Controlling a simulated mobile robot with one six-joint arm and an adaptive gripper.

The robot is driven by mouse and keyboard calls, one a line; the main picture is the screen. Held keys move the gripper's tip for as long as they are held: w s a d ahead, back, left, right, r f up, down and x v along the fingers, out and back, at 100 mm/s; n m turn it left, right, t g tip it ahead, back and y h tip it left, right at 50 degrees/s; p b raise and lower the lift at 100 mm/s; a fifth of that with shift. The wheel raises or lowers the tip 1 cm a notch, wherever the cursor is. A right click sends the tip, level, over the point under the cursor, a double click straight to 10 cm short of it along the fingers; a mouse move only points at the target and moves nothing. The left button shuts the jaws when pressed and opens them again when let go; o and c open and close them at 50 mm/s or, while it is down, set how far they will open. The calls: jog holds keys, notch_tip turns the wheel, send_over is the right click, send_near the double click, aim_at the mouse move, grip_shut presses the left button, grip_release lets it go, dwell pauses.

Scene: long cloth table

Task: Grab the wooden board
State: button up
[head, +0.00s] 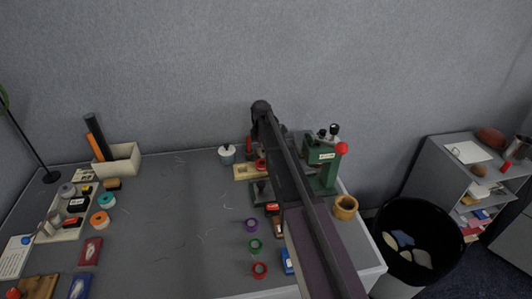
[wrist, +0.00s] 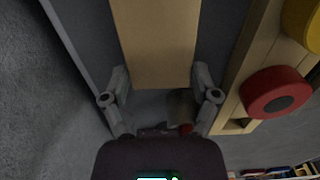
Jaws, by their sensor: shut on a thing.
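The wooden board (wrist: 155,40) is a plain, light tan slab in the wrist view, running out of the top of the frame. My gripper (wrist: 160,78) has one finger at each long side of it and is shut on it near its close end. The board's far end is out of frame. In the head view my arm crosses the right part of the table and hides most of the gripper and the board.
A tan wooden frame (wrist: 236,98) with a red round piece (wrist: 275,92) lies close right of the board. Coloured rings (head: 254,245) lie left; the table's middle is clear.

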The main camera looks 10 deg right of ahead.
jog(key=shift+r, duration=0.15)
notch_tip(320, 180, up, 10)
jog(key=p, duration=1)
jog(key=shift+f, duration=0.2)
